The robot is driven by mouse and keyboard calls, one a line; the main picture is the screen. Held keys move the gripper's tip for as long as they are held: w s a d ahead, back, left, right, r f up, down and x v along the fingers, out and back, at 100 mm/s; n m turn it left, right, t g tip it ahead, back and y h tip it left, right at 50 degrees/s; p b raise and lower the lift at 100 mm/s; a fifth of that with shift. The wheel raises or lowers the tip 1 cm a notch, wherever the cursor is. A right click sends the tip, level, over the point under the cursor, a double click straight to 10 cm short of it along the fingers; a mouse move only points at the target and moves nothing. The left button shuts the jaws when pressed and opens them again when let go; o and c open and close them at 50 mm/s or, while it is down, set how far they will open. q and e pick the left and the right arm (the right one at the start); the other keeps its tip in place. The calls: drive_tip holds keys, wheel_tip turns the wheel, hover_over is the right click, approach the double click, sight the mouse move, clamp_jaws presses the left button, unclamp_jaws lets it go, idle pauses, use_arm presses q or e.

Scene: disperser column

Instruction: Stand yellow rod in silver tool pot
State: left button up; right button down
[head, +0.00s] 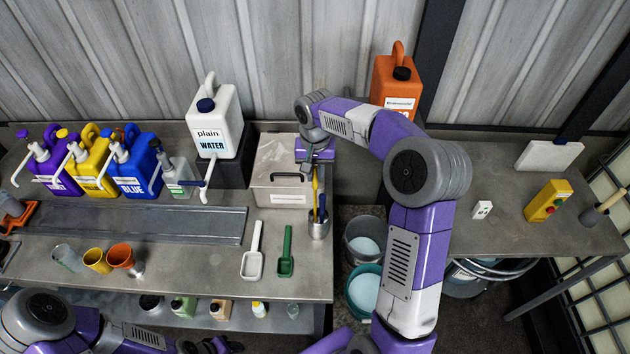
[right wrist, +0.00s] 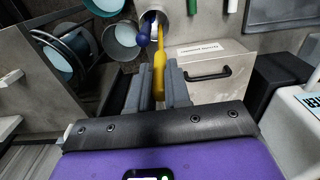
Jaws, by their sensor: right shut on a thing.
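The yellow rod (head: 315,188) hangs roughly upright from my right gripper (head: 315,163), which is shut on its upper part. In the right wrist view the rod (right wrist: 159,72) runs between the fingers (right wrist: 157,88) towards the mouth of the silver tool pot (right wrist: 151,17). The pot (head: 319,229) stands near the bench's right edge, with a blue-headed tool (right wrist: 143,32) in it. The rod's lower end overlaps the pot's mouth; I cannot tell how deep it sits. My left gripper (head: 212,345) is low in the head view, its fingers unclear.
A lidded grey box (head: 276,190) with a black handle stands left of the pot. A white scoop (head: 253,252) and a green scoop (head: 286,252) lie in front. Buckets (head: 364,240) stand in the gap right of the bench. A white water can (head: 214,122) stands behind.

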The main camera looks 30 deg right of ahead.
sight(315, 190)
wheel_tip(315, 190, down, 4)
drive_tip(key=shift+r, duration=0.1)
drive_tip(key=c, duration=1.1)
unclamp_jaws()
drive_tip(key=shift+r, duration=0.1)
wheel_tip(315, 190, up, 12)
